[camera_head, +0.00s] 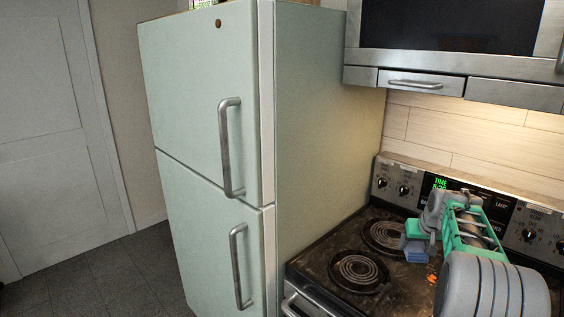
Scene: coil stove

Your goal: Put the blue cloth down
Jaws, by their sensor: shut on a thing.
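The blue cloth (415,256) is a small folded-looking blue piece, seen in the head view at the tip of my gripper (413,241). My gripper is shut on it. The gripper and cloth are over the coil stove (322,256), to the right of the front left coil. I cannot tell whether the cloth touches the stove top. My own arm hides the right part of the stove and some of its control panel.
Two coil burners show on the dark, stained stove top: a front one (357,272) and a back one (385,236). A small orange patch (432,278) shows beside my arm. A tall pale green fridge (205,160) stands left of the stove. A microwave (455,30) hangs above.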

